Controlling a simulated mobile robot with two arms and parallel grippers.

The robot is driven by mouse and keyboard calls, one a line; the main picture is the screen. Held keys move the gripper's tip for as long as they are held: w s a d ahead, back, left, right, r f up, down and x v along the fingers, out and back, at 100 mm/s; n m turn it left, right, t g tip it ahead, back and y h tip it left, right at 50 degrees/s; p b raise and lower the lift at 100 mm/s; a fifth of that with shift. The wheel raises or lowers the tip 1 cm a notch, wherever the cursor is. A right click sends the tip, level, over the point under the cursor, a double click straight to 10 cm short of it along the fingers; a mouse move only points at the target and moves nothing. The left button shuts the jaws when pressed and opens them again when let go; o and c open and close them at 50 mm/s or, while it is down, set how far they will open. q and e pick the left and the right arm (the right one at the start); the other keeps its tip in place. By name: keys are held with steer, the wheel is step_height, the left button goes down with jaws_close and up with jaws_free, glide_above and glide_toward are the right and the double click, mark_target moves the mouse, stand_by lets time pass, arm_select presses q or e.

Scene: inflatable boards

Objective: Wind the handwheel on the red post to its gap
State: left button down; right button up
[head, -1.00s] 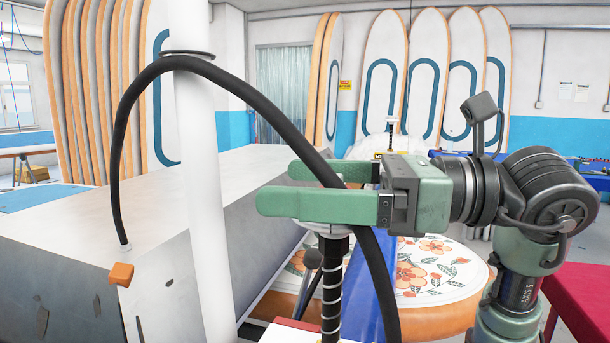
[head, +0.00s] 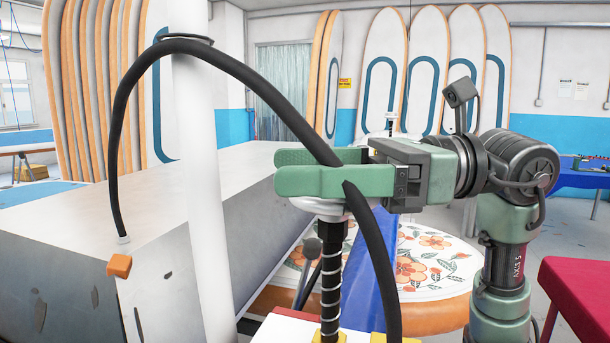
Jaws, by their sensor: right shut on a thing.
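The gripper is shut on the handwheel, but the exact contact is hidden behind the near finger. A yellow fitting (head: 325,336) shows at the spindle's foot. No red post is clearly seen, and the gap cannot be made out. My left gripper is out of view.
A black hose (head: 240,72) arches over from the left and crosses at my right fingers. A white pole (head: 205,190) stands left of the spindle, before a large grey block (head: 90,215). A blue beam (head: 372,290) lies behind; a red-topped table (head: 575,300) is at right.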

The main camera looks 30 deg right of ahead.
steer(key=n+g, duration=0.1)
steer(key=g+y, duration=0.1)
steer(key=shift+s+a+f+n+g, duration=0.1)
steer(key=shift+s+n+g, duration=0.05)
steer(key=shift+n+g, duration=0.25)
steer(key=n+g, duration=0.1)
steer(key=g, duration=0.1)
steer(key=n+g, duration=0.1)
steer(key=g, duration=0.1)
steer(key=shift+s+a+n+y, duration=0.1)
steer(key=shift+s+n+y, duration=0.25)
steer(key=shift+n+y, duration=0.05)
steer(key=n+g, duration=0.1)
steer(key=g, duration=0.1)
steer(key=s+n+g, duration=0.1)
steer(key=n+g, duration=0.1)
steer(key=g, duration=0.1)
steer(key=shift+h, duration=0.3)
steer(key=shift+s+f+n+g+h+p, duration=0.15)
steer(key=shift+n+g+h+p, duration=0.25)
steer(key=shift+n+g, duration=0.9)
steer(key=shift+s+g, duration=0.1)
steer(key=shift+g, duration=0.4)
steer(key=o, duration=1.2)
steer(key=shift+o, duration=0.8)
steer(key=b+v, duration=0.1)
steer(key=v, duration=0.7)
steer(key=shift+b, duration=0.4)
